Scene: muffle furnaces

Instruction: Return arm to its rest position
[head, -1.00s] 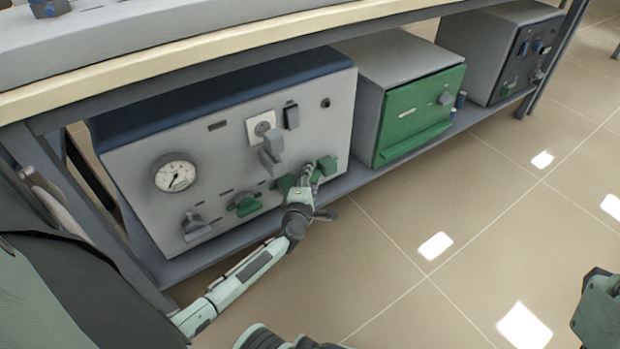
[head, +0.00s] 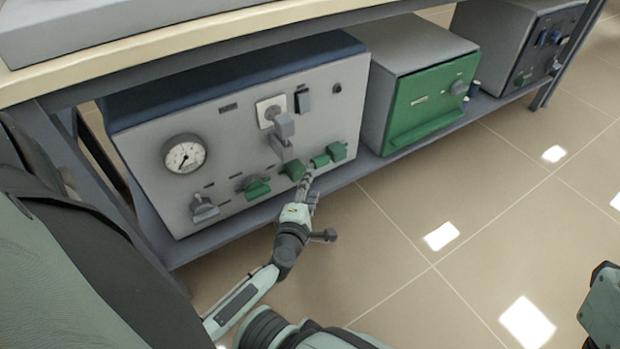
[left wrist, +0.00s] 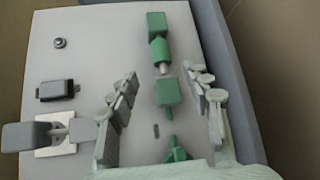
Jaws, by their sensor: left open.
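My left arm reaches in from the bottom of the head view, and its gripper (head: 306,187) is just in front of the lower right part of a grey panel with a gauge (head: 184,154). In the left wrist view the gripper's two fingers (left wrist: 165,120) are spread wide, with nothing held between them. Green knobs on the panel show beyond and between the fingers, among them a green knob (left wrist: 168,92). In the head view the fingertips lie just below a green knob (head: 293,170); whether they touch it I cannot tell. My right gripper is not in view.
The gauge unit stands on a low shelf under a bench (head: 230,43). A furnace with a green door (head: 425,108) and a dark-fronted unit (head: 540,50) stand to its right. Grey switches (head: 284,125) stick out from the panel. The tiled floor (head: 400,245) in front is open.

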